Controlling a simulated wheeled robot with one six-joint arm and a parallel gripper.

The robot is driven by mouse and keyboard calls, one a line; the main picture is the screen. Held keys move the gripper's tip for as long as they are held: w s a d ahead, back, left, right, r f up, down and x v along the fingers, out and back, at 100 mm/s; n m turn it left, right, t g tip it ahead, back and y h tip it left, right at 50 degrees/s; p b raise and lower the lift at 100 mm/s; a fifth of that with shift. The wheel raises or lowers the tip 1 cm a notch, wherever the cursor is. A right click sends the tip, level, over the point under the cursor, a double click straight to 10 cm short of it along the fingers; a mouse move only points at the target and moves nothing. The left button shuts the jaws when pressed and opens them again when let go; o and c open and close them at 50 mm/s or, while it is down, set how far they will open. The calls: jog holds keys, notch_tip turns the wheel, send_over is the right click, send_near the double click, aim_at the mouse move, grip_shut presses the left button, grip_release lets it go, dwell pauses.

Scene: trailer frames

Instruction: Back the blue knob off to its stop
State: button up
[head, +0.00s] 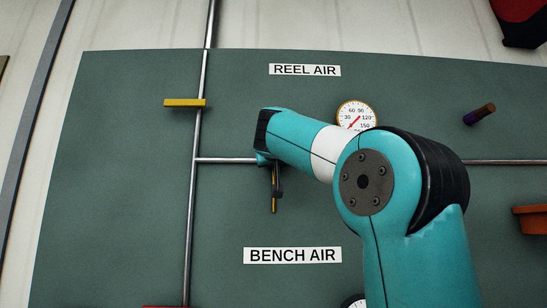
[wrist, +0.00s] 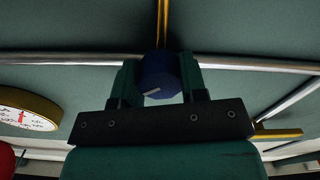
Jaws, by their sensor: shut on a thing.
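The blue knob (wrist: 160,80) shows in the wrist view, with a pale pointer mark on its face slanting toward the right and slightly up. My gripper (wrist: 160,84) has one finger on each side of the knob and is shut on it. In the head view the knob is hidden behind my arm, whose end is at the pipe on the green panel. A thin yellow-brown bar (head: 274,204) hangs below my wrist there. A gauge (head: 356,114) with a red needle is beside my arm, partly covered, and also shows in the wrist view (wrist: 22,118).
A REEL AIR label (head: 305,70) is above and a BENCH AIR label (head: 292,255) below. A yellow lever (head: 184,103) sits on the upright pipe (head: 190,210) at left. A dark cylindrical piece (head: 480,114) and an orange bin (head: 530,221) are at right.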

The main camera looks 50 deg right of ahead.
jog(key=n+p, duration=0.1)
jog(key=n, duration=0.4)
jog(key=shift+d+f+n, duration=0.1)
jog(key=shift+n, duration=0.2)
jog(key=n+p, duration=0.1)
jog(key=n, duration=0.3)
jog(key=shift+n, duration=0.4)
jog(key=shift+f+n, duration=0.1)
jog(key=shift+n, duration=0.2)
jog(key=o, duration=0.9)
jog(key=shift+d, duration=0.1)
